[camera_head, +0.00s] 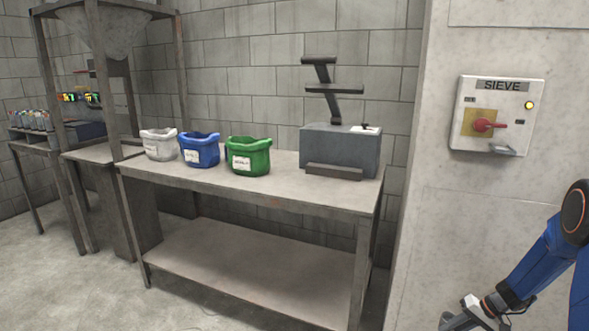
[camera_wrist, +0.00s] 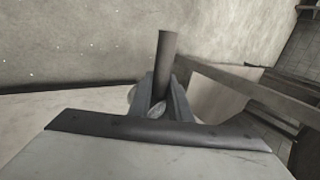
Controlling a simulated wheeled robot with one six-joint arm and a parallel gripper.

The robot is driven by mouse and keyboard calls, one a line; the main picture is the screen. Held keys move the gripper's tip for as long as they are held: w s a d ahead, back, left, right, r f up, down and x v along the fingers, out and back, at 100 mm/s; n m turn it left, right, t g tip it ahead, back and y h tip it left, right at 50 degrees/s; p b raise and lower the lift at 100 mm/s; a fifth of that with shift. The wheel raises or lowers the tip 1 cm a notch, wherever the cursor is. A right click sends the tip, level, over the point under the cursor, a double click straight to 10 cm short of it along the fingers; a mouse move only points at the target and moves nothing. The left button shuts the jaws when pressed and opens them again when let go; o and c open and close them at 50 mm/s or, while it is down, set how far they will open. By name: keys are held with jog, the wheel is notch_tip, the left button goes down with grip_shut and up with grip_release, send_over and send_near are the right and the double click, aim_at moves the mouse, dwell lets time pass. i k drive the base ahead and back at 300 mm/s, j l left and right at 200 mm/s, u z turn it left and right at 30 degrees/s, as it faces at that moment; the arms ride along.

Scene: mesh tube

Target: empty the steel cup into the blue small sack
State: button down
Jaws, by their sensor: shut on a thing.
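The blue small sack (camera_head: 199,150) stands open on the bench, between a white sack and a green sack. It has a white label, and its contents cannot be made out. My gripper (camera_head: 462,318) is low at the right in the head view, well apart from the sacks and partly cut off by the lower edge. In the wrist view my gripper (camera_wrist: 162,88) is shut on a dark upright rod, which looks like the handle of the steel cup (camera_wrist: 167,55). A little shiny metal shows between and behind the fingers. The cup's bowl and contents are mostly hidden.
The white sack (camera_head: 159,144) and green sack (camera_head: 248,156) flank the blue one on the bench (camera_head: 290,189). A grey machine (camera_head: 340,150) stands at the bench's right end. A SIEVE switch box (camera_head: 496,115) hangs on the pale wall. A hopper frame (camera_head: 115,75) stands at left.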

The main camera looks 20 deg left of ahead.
aim_at(200, 150)
jog(key=l+u, duration=0.95)
jog(key=u, duration=0.25)
jog(key=i+j+u, duration=0.2)
jog(key=j, duration=0.15)
jog(key=i+j+u, duration=0.1)
jog(key=i+j, duration=0.5)
jog(key=i+j+u, duration=0.1)
jog(key=i+j, duration=0.45)
jog(key=i, duration=0.25)
